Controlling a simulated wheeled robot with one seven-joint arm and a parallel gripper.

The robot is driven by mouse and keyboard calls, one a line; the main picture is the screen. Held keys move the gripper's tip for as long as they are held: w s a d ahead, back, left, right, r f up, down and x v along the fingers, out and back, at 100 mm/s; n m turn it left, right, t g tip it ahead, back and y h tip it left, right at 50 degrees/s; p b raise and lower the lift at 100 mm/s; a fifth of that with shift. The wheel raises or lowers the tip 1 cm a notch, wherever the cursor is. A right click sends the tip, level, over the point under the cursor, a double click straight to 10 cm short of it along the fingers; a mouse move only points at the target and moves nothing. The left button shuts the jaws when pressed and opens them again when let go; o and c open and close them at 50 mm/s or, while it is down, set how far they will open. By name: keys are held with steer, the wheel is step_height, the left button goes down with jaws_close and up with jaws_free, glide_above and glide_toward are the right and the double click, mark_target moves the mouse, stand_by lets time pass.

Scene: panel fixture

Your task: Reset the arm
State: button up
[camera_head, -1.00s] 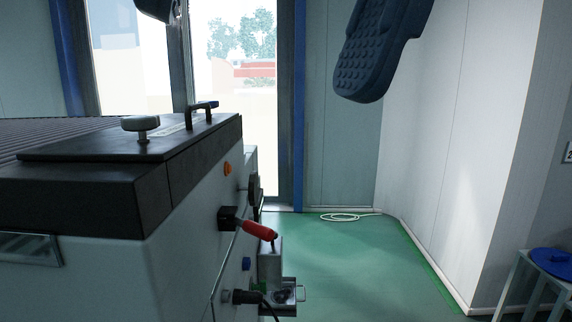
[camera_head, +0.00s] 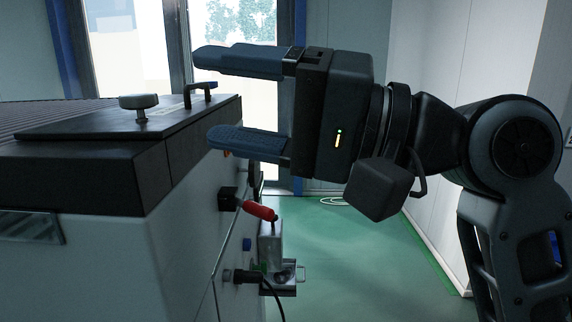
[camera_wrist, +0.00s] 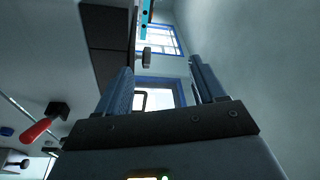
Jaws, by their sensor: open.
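My gripper (camera_head: 243,102) is open and empty in the head view, its two blue padded fingers pointing left, one above the other. It is in front of the right end of the panel fixture (camera_head: 110,185), and its fingers overlap the fixture's upper right corner in the picture. I cannot tell how far apart they are in depth. In the wrist view, nothing is between the fingers (camera_wrist: 160,85); the fixture's side with a red-handled lever (camera_wrist: 42,127) shows at left.
The fixture carries a grey knob (camera_head: 138,103) and a black handle (camera_head: 201,90) on top. A red lever handle (camera_head: 259,210), a plug with a cable (camera_head: 243,276) and a small metal box (camera_head: 270,245) sit on its side. Green floor (camera_head: 345,260) is open beyond.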

steer(key=d+f+m+t+h, duration=0.5)
steer(key=d+f+t, duration=0.15)
steer(key=f, duration=0.55)
steer(key=d+f+m+t+h, duration=0.5)
steer(key=f+m+t, duration=0.15)
steer(key=f, duration=0.55)
steer(key=s+d+f+n+h, duration=0.2)
steer(key=s+d+f+h, duration=0.5)
steer(key=s+f, duration=0.45)
steer(key=s+d+n+g+h, duration=0.1)
steer(key=s+d+n, duration=0.2)
steer(key=s, duration=0.7)
steer(key=s+d+n+g+h, duration=0.1)
steer(key=s+d+n, duration=0.3)
steer(key=s, duration=0.6)
steer(key=shift+d+f+n, duration=0.15)
steer(key=shift+f+n, duration=0.05)
steer(key=shift+n, duration=0.25)
steer(key=shift+s, duration=0.1)
